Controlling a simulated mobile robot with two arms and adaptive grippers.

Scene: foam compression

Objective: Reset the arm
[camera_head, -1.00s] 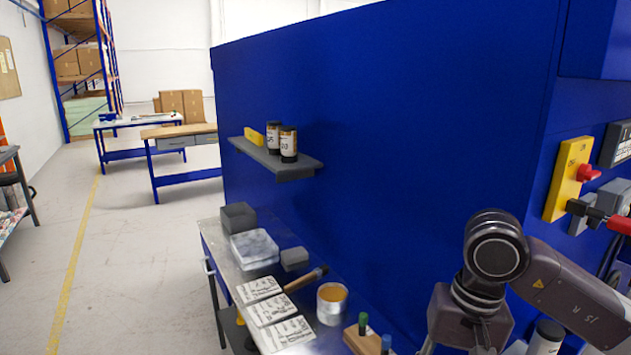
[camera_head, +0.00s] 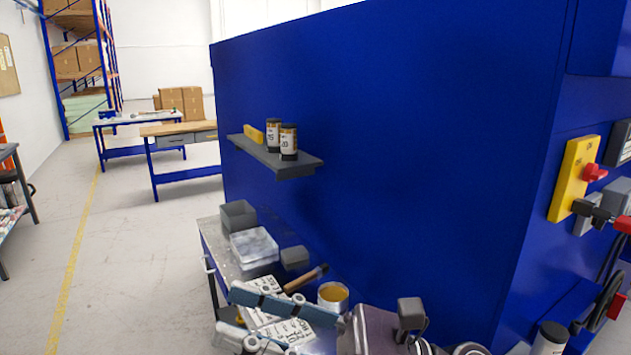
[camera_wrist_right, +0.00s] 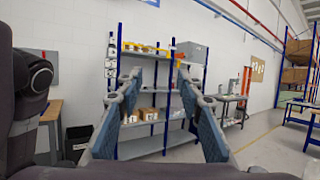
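My right gripper (camera_head: 230,312) enters from the bottom of the head view, with its blue-padded fingers pointing left. It hangs over the near part of the metal side bench and partly covers the white labelled cards (camera_head: 262,288). The right wrist view shows both fingers (camera_wrist_right: 159,80) spread wide apart with nothing between them, so the gripper is open and empty. Behind the fingers in that view is a distant shelf rack (camera_wrist_right: 150,150). My left gripper is in neither view.
The bench holds a grey box (camera_head: 238,215), a clear container (camera_head: 254,246), a brush (camera_head: 305,279) and an orange-topped can (camera_head: 333,297). A wall shelf (camera_head: 290,168) carries two jars. A blue wall (camera_head: 420,150) stands right of the bench.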

